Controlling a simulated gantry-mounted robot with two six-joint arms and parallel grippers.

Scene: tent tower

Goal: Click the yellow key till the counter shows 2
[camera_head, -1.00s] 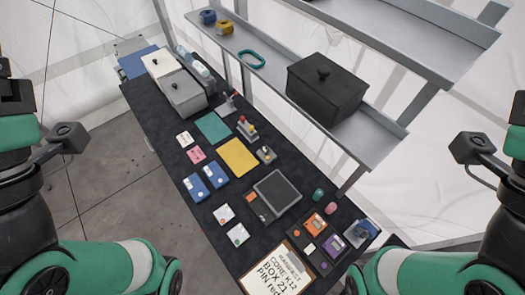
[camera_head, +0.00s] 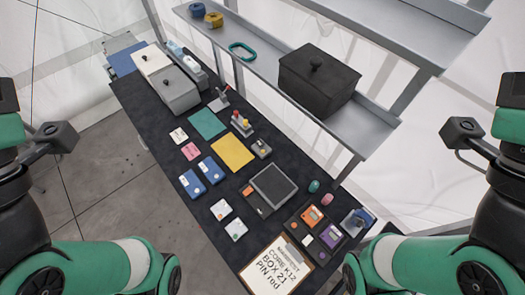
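A small grey box with a yellowish spot on top (camera_head: 261,148) stands on the dark table, right of the yellow sheet. A grey block with red and yellow knobs (camera_head: 241,124) stands just behind it. I cannot tell which of these bears the yellow key, and no counter digits are readable. My two arms show at the left and right edges of the view. Neither gripper's fingertips can be seen, and no part of my arms touches these things.
The dark table (camera_head: 160,128) also holds a black-screened tray (camera_head: 273,186), blue cards (camera_head: 211,168), a clipboard (camera_head: 275,268) and a dark panel with orange and purple parts (camera_head: 314,234). A shelf (camera_head: 366,133) with a black lidded box (camera_head: 318,82) rises behind the table.

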